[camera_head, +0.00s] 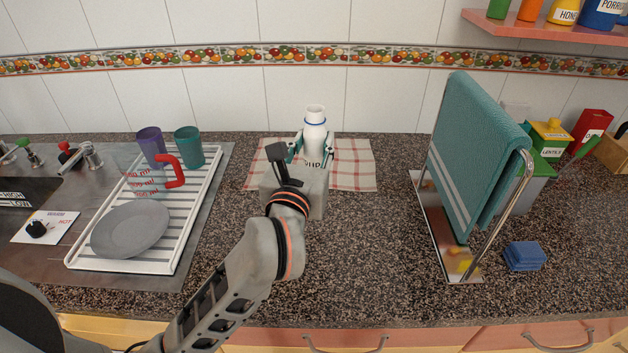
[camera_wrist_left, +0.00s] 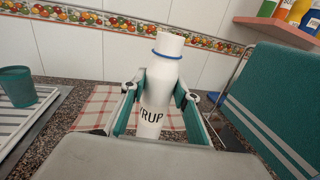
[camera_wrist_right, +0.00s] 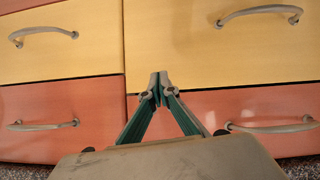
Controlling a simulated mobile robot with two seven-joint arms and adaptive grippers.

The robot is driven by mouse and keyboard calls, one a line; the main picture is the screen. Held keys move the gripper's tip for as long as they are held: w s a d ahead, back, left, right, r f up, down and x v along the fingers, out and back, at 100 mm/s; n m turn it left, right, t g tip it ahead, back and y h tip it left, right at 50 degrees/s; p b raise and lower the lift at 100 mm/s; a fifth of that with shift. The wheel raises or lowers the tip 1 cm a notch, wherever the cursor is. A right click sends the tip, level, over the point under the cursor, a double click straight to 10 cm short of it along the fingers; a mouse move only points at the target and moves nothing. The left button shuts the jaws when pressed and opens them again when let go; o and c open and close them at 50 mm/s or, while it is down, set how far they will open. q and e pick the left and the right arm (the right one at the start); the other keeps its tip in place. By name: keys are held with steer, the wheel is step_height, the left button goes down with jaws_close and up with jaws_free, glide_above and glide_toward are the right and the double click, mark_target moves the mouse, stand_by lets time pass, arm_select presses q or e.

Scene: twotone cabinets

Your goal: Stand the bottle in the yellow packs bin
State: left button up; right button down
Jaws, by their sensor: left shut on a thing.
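The white bottle (camera_head: 315,126) has a blue ring at its neck and black lettering ending in "RUP". It is upright over a checked cloth. My left gripper (camera_head: 313,148) is shut on its sides. In the left wrist view the bottle (camera_wrist_left: 163,75) is between both fingers, tilted slightly in the picture. I cannot tell whether its base touches the cloth. My right gripper (camera_wrist_right: 158,90) shows only in its own wrist view, fingertips together and empty, in front of drawer fronts. I cannot make out a yellow packs bin in any view.
The checked cloth (camera_head: 358,172) lies near the back wall. At left are a drying tray (camera_head: 182,230) with a plate (camera_head: 131,229) and cups (camera_head: 188,147). At right are a towel rack (camera_head: 505,205), a blue sponge (camera_head: 524,256) and canisters (camera_head: 548,138). The middle counter is clear.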

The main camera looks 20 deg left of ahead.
mark_target(312, 163)
arm_select(q)
step_height(312, 163, down, 4)
steer(key=shift+f+b, duration=0.65)
steer(key=shift+f, duration=1.6)
steer(key=shift+f, duration=0.2)
steer(key=o, duration=1.2)
steer(key=shift+c, duration=0.2)
steer(key=shift+r, duration=0.1)
